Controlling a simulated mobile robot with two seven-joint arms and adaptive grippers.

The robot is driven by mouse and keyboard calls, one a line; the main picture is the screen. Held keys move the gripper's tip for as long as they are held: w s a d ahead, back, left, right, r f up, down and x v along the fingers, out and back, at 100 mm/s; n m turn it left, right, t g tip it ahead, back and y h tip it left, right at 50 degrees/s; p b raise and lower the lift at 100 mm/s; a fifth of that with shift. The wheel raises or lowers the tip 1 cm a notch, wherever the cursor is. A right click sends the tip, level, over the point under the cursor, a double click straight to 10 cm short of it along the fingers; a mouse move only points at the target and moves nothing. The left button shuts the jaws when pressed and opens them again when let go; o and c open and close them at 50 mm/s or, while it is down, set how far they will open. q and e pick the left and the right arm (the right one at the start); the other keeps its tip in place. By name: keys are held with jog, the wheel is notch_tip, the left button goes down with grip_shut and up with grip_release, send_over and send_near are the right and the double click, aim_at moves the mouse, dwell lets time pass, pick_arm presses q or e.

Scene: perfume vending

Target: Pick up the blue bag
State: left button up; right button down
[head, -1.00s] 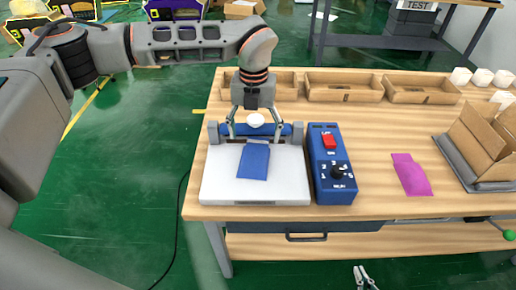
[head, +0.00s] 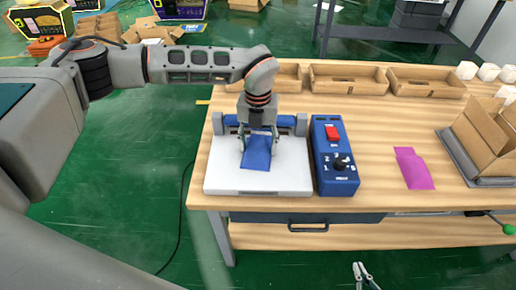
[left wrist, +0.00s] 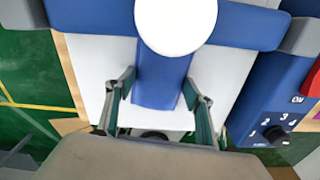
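The blue bag (head: 257,158) lies flat on the white plate of a sealing machine (head: 223,180), its far end by the machine's blue bar. My left gripper (head: 258,146) is low over the bag, fingers pointing down. In the left wrist view its two fingers (left wrist: 155,108) stand apart on either side of the blue bag (left wrist: 155,88), with gaps to the bag's edges. A white round part (left wrist: 175,20) covers part of the bar there. My right gripper (head: 363,274) shows only its tips at the bottom edge, apart and empty, below the table front.
A blue control box (head: 333,172) with a red switch stands close right of the machine. A magenta bag (head: 413,168) lies further right, near an open cardboard box (head: 486,140). Shallow trays (head: 347,80) line the table's back. Bare wood lies between control box and magenta bag.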

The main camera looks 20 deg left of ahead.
pick_arm(q)
jog(key=c, duration=0.3)
jog(key=shift+c, duration=0.2)
pick_arm(e)
jog(key=shift+s+f, duration=0.15)
jog(key=shift+f, duration=0.1)
